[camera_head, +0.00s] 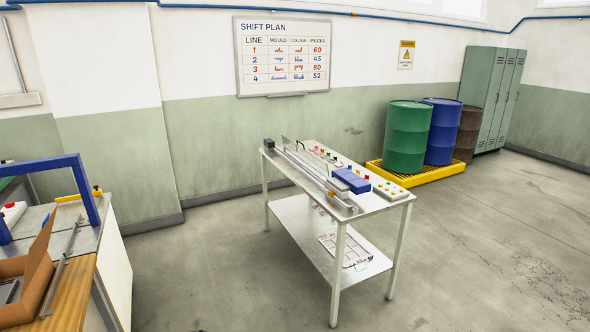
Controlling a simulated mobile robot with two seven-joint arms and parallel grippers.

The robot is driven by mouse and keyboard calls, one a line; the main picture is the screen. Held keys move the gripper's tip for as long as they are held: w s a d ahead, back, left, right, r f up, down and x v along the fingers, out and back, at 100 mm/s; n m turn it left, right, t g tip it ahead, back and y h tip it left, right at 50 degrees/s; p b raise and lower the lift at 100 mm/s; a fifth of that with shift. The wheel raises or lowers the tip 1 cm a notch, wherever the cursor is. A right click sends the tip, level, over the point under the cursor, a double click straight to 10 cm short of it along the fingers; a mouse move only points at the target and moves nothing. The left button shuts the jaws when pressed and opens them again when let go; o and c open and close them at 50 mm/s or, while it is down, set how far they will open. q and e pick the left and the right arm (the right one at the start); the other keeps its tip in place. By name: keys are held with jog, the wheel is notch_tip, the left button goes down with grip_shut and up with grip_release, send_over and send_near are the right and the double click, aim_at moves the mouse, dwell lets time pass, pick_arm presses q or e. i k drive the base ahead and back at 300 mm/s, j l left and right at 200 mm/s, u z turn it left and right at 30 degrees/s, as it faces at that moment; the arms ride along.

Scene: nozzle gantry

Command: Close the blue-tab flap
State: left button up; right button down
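A white metal table (383,208) stands mid-room. On it a long metal rail assembly (310,167) runs from a dark block (268,144) at its far left end to the near right. A blue block (351,181) sits beside the rail's near right end. A thin upright panel (291,147) stands near the rail's far end. I cannot make out a flap with a blue tab at this distance, nor whether any flap is open. Neither of my grippers is in view.
Small coloured knobs and button boxes (391,191) line the table's back edge. A workbench with a blue frame (75,161) and a cardboard box (37,264) stands at left. Drums stand on a yellow pallet (424,178) at the back right. The floor around the table is clear.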

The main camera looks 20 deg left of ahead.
aim_at(39, 247)
jog(key=i+j+u, duration=0.15)
jog(key=i+u, duration=0.15)
jog(key=u, duration=0.15)
jog(key=i+u, duration=0.35)
jog(key=u, duration=0.15)
jog(key=i+u, duration=0.3)
jog(key=u, duration=0.15)
jog(key=i+j+u, duration=0.1)
jog(key=i+u, duration=0.2)
jog(key=u, duration=0.2)
jog(key=i+u, duration=0.3)
jog(key=u, duration=0.2)
jog(key=i+l+u, duration=0.2)
jog(key=u, duration=0.25)
jog(key=i+l, duration=0.05)
jog(key=i, duration=0.05)
